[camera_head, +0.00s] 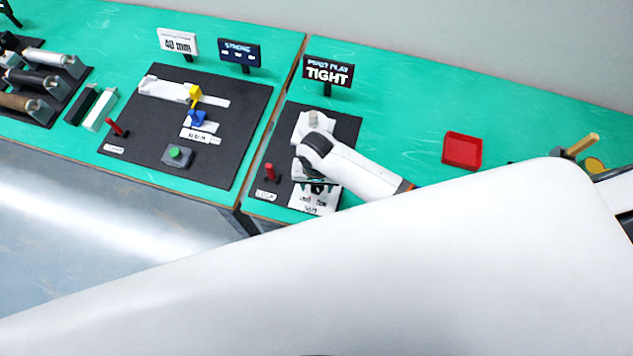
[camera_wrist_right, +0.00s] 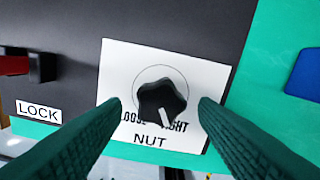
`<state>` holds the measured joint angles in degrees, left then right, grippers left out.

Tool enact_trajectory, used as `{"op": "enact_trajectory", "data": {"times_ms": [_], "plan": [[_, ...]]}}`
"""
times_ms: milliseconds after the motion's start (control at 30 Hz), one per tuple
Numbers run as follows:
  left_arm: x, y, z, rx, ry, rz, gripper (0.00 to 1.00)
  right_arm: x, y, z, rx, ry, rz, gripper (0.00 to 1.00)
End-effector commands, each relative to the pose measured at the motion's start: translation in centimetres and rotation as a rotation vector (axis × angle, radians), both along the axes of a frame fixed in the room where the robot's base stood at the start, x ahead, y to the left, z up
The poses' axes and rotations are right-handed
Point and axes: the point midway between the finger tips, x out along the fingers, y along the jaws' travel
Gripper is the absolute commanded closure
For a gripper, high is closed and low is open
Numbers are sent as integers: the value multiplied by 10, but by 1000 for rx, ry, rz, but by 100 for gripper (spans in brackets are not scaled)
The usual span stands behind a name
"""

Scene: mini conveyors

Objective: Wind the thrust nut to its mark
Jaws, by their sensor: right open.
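The thrust nut is a black star-shaped knob (camera_wrist_right: 162,101) with a white pointer, on a white card (camera_wrist_right: 205,72) lettered LOOSE, TIGHT and NUT. The pointer aims down and slightly right, between the two words, which it and the knob partly cover. My right gripper (camera_wrist_right: 160,112) is open, its dark green fingers on either side of the knob with gaps. In the head view my right gripper (camera_head: 318,187) is over the card at the front of the right black board (camera_head: 348,125). A sign (camera_head: 328,71) behind that board reads TIGHT. My left gripper is not in view.
A red lever (camera_head: 269,172) marked LOCK stands left of the card. A red tray (camera_head: 462,151) lies right of the board. The left board (camera_head: 240,150) carries a slide, a yellow-and-blue part and a green button. My white arm hides the foreground.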

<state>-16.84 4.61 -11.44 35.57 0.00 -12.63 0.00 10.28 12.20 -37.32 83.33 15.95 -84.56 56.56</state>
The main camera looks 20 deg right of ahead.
Motion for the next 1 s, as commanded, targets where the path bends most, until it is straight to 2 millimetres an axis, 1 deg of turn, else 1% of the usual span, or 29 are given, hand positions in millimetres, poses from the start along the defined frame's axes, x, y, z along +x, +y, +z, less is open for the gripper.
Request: {"op": "enact_trajectory", "data": {"times_ms": [33,100,333,367,600,633,833,1000], "plan": [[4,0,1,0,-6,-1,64,0,0,-2,0,0,0,46],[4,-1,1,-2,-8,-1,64,0,0,-4,1,-1,0,46],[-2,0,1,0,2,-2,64,0,0,-5,1,-1,0,46],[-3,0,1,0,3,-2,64,0,0,-5,1,-1,0,47],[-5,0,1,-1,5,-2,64,0,0,-4,1,-1,0,87],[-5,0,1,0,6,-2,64,0,0,-4,1,-1,0,90],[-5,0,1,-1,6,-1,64,0,0,-4,1,-1,13,90],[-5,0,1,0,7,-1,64,0,-1,-4,0,-1,68,90]]}}
